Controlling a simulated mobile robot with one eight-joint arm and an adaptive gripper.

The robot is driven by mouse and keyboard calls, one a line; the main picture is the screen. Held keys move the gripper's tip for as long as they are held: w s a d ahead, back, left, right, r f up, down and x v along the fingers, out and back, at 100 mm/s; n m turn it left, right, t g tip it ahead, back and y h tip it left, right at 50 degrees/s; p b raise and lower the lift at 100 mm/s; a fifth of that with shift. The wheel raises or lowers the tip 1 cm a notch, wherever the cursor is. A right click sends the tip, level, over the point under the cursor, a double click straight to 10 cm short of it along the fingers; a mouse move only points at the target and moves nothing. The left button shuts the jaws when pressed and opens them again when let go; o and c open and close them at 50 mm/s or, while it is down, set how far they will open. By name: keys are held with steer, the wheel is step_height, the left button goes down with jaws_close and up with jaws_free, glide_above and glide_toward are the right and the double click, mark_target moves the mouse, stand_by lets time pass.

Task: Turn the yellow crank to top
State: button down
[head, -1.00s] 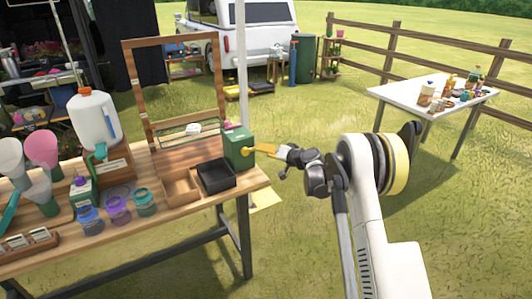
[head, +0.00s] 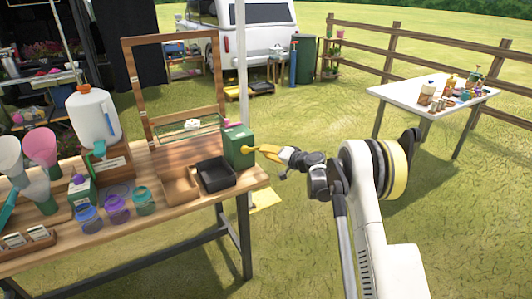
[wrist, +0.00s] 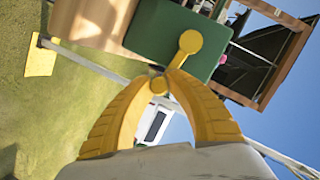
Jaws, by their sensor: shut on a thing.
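The green box (head: 237,153) stands at the right end of the wooden table. In the wrist view the green box (wrist: 150,30) fills the upper middle, with the yellow crank (wrist: 189,42) on its face. The crank's round hub is at the upper right and its arm runs down toward my fingertips. My gripper (wrist: 160,80) has its two yellow curved fingers closed around the crank's handle end, whose round yellow tip shows between them. In the head view my gripper (head: 270,152) reaches the box from the right; crank and fingers blend there.
The wooden table (head: 110,240) also bears a black tray (head: 215,176), a brown tray (head: 180,190), several jars and a white jug (head: 93,120). A thin white pole (head: 241,60) rises behind the box. Open grass lies to the right, before a white table (head: 400,95).

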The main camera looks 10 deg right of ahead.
steer(key=shift+s+a+f+m+t+y+b, duration=0.15)
steer(key=shift+a+f+m+y+b, duration=0.25)
steer(key=shift+f+m, duration=0.4)
steer(key=shift+s+a+f+m+t+y+b, duration=0.15)
steer(key=shift+f+m+y+b, duration=0.3)
steer(key=shift+m, duration=0.6)
steer(key=shift+a+f+m+t+y+b, duration=0.1)
steer(key=shift+a+f+m+y+b, duration=0.25)
steer(key=shift+f+m, duration=0.5)
steer(key=shift+r, duration=0.15)
steer(key=c, duration=1.3)
jaws_free()
steer(key=shift+o, duration=0.2)
steer(key=shift+s, duration=0.1)
steer(key=f+v, duration=0.1)
steer(key=v, duration=1.1)
steer(key=shift+r, duration=0.4)
